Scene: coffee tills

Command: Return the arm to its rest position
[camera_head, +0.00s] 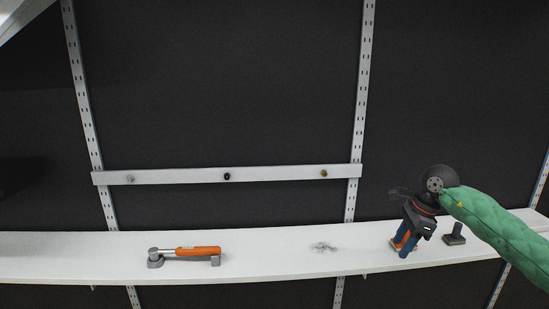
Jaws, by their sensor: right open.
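My right arm, in a green sleeve, comes in from the right edge. Its dark right gripper (415,222) points down over the right part of the white shelf (280,262) and is open. A blue and orange object (404,240) is right at the gripper's lower end; I cannot tell whether they touch. The fingers are small and dark, partly lost against it. My left gripper is not in view.
An orange and grey tool (198,251) lies on the shelf at left. A small dark block (454,237) stands right of the gripper. A grey patch (323,247) shows mid-shelf. A white rail (275,174) with three knobs crosses the dark back wall. Shelf space between is clear.

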